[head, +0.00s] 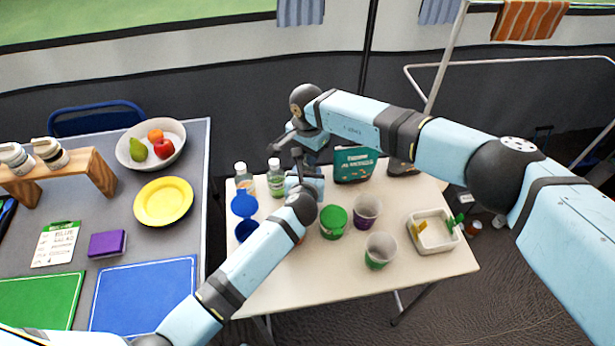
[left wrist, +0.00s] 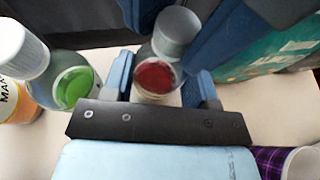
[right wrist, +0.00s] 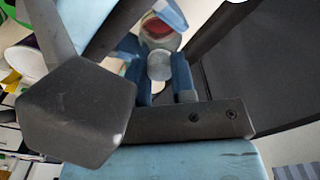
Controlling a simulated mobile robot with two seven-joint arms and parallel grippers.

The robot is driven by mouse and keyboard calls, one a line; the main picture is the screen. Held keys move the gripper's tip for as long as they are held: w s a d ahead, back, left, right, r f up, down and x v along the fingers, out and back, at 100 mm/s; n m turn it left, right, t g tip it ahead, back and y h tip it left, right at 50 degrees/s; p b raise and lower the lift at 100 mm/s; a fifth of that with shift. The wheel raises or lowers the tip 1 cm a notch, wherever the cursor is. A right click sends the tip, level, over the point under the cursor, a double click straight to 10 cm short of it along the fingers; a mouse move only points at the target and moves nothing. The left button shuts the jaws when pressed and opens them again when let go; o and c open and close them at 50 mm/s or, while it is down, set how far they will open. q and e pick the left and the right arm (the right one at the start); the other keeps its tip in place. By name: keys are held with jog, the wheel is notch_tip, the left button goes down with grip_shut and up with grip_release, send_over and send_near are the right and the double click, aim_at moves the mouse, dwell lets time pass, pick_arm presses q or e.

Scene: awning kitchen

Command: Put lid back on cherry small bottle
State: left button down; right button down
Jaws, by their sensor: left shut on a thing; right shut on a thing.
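The cherry small bottle (left wrist: 153,78) is clear with red contents and stands between the fingers of my left gripper (left wrist: 165,85), which is shut on it. A grey-white lid (left wrist: 177,28) is at the bottle's mouth; I cannot tell whether it is seated or just above. My right gripper (right wrist: 162,82) is shut on the lid, which shows between its fingers in the right wrist view (right wrist: 160,66). The red contents (right wrist: 157,27) show beyond the lid there. In the head view my left gripper (head: 306,184) and right gripper (head: 298,152) meet and hide the bottle.
A green-filled bottle (head: 275,180) and an orange-labelled bottle (head: 243,180) stand close on the left. A teal box (head: 355,164) is behind. Blue (head: 244,206) and green (head: 333,221) containers, cups (head: 366,211) and a white tray (head: 434,233) share the table.

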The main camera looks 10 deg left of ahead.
jog(key=m, duration=0.2)
jog(key=shift+m, duration=0.4)
jog(key=c, duration=0.9)
grip_release()
jog(key=shift+c, duration=0.2)
jog(key=shift+r, duration=2.3)
jog(key=o, duration=0.6)
jog(key=shift+c, duration=0.2)
